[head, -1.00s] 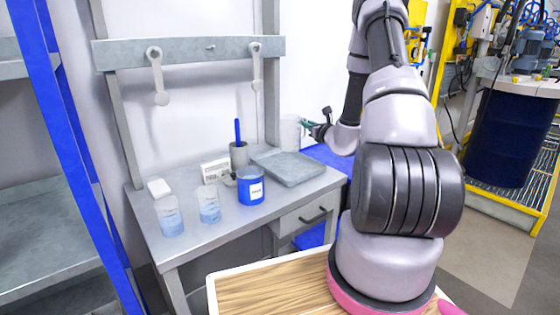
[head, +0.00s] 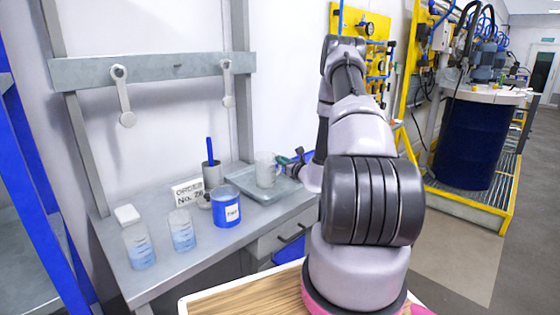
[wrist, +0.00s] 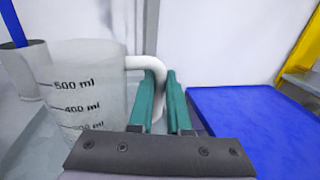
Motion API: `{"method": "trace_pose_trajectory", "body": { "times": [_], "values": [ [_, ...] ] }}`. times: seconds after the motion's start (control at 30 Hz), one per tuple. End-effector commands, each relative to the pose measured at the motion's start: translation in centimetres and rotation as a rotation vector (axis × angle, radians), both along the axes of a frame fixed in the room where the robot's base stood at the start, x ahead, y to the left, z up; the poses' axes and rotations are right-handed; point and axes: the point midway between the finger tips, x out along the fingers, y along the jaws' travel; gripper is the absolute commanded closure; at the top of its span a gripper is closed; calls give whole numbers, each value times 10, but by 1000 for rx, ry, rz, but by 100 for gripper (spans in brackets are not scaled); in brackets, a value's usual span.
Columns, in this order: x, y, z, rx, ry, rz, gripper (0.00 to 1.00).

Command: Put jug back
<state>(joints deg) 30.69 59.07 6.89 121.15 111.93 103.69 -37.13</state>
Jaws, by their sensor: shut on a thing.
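The jug (head: 265,170) is a clear measuring jug with a white handle and ml marks. In the head view it is over the grey tray (head: 250,187) on the grey bench; I cannot tell whether its base touches the tray. In the wrist view the jug (wrist: 85,85) is at the left, upright or nearly so, and looks empty. My gripper (head: 290,162) is at the jug's right side. In the wrist view its green fingers (wrist: 165,95) are shut on the white handle.
A blue surface (wrist: 255,125) lies right of my gripper. A dark drum (head: 473,143) stands farther right.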

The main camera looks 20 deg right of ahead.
Motion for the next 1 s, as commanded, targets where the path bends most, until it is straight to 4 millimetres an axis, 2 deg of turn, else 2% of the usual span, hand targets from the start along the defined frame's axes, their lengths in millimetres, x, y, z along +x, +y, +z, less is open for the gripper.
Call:
{"method": "trace_pose_trajectory", "body": {
  "times": [0.3,0.33,0.37,0.4,0.77,0.87,1.0],
  "values": [
    [0,0,-3,0,0,0,100],
    [0,0,-2,0,0,0,72],
    [0,0,-2,0,0,0,61],
    [0,0,-2,0,0,0,54],
    [0,0,2,-1,-1,0,54],
    [-12,-3,1,0,1,-2,54],
    [-39,-7,1,1,3,-4,54]
  ]
}}
